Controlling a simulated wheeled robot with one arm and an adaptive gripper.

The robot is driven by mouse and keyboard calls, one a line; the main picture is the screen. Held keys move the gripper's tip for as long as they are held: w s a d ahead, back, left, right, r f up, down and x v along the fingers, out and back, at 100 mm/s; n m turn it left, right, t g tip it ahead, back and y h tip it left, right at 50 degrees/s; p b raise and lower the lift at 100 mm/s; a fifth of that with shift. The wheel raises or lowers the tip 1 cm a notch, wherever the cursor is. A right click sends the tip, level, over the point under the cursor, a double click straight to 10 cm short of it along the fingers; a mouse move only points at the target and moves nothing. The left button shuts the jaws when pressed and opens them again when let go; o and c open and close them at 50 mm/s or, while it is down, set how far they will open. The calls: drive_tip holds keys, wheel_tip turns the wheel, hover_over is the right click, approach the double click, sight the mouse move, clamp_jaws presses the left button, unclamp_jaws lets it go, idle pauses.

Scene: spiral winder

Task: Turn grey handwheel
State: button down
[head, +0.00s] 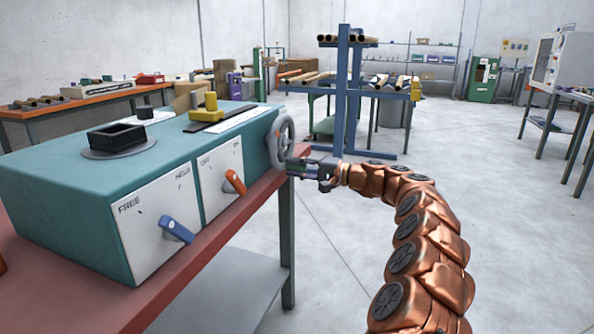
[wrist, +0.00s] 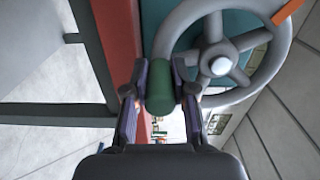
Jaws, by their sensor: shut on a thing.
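The grey handwheel (head: 279,139) is on the right end of the teal machine (head: 78,194), above the red bench edge. In the wrist view the spoked handwheel (wrist: 219,66) fills the upper right, with its round light hub in view. A green handle (wrist: 159,88) stands out from its rim at the lower left. My gripper (head: 296,165) is at the near lower side of the wheel. In the wrist view its two fingers are shut on the green handle, one on each side.
The machine's front has a blue lever (head: 177,229) and an orange lever (head: 235,181). The red bench (head: 190,262) runs beneath it. A blue rack (head: 343,90) stands behind. The grey floor (head: 500,220) right of my arm is clear.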

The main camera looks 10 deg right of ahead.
drive_tip(key=c, duration=0.9)
unclamp_jaws()
drive_tip(key=shift+c, duration=0.2)
drive_tip(key=v, duration=1.2)
